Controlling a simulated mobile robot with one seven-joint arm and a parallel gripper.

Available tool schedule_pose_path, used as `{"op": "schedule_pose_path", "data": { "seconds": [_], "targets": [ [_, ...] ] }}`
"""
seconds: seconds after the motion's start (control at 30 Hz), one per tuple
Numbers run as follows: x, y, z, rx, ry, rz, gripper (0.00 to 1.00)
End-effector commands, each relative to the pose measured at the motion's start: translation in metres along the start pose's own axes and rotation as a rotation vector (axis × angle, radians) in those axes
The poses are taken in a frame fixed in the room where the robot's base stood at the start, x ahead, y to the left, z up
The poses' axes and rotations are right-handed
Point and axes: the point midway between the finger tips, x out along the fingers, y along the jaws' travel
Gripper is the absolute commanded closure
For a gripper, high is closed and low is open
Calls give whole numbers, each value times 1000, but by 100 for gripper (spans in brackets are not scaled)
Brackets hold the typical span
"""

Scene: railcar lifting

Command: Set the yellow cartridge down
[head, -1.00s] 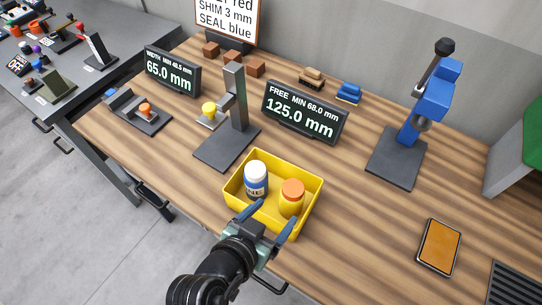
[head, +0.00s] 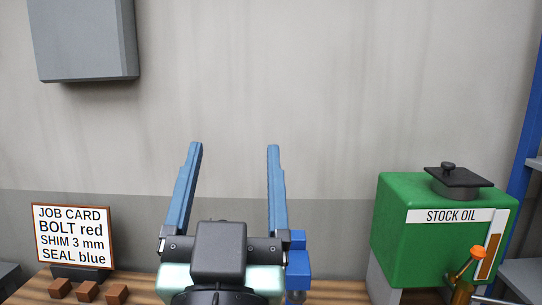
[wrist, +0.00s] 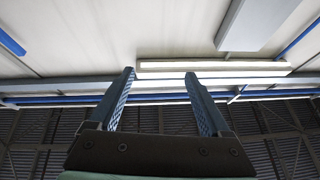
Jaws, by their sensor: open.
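My gripper (head: 233,150) is open and empty, raised in front of the wall with both blue fingers pointing up. In the wrist view its fingers (wrist: 160,75) stand apart with nothing between them, against the ceiling. The yellow cartridge is not in view now, nor is the yellow bin.
A job card (head: 72,237) stands at the left with several brown blocks (head: 87,291) before it. A green stock oil tank (head: 432,240) stands at the right on grey supports. Part of a blue press (head: 298,262) shows behind my gripper. A grey box (head: 85,40) hangs on the wall.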

Motion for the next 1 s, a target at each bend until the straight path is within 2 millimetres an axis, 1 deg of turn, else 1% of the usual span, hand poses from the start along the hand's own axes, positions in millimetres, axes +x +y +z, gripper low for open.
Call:
{"op": "schedule_pose_path", "data": {
  "seconds": [0.03,0.1,0.2,0.27,0.37,1.0],
  "targets": [
    [3,10,-39,-19,96,7,19],
    [2,18,-79,-45,196,10,19],
    [-2,25,-114,-71,285,14,19],
    [-4,27,-124,-79,313,16,19],
    [-5,28,-130,-85,327,16,19],
    [-5,27,-128,-83,323,16,19]
  ]
}}
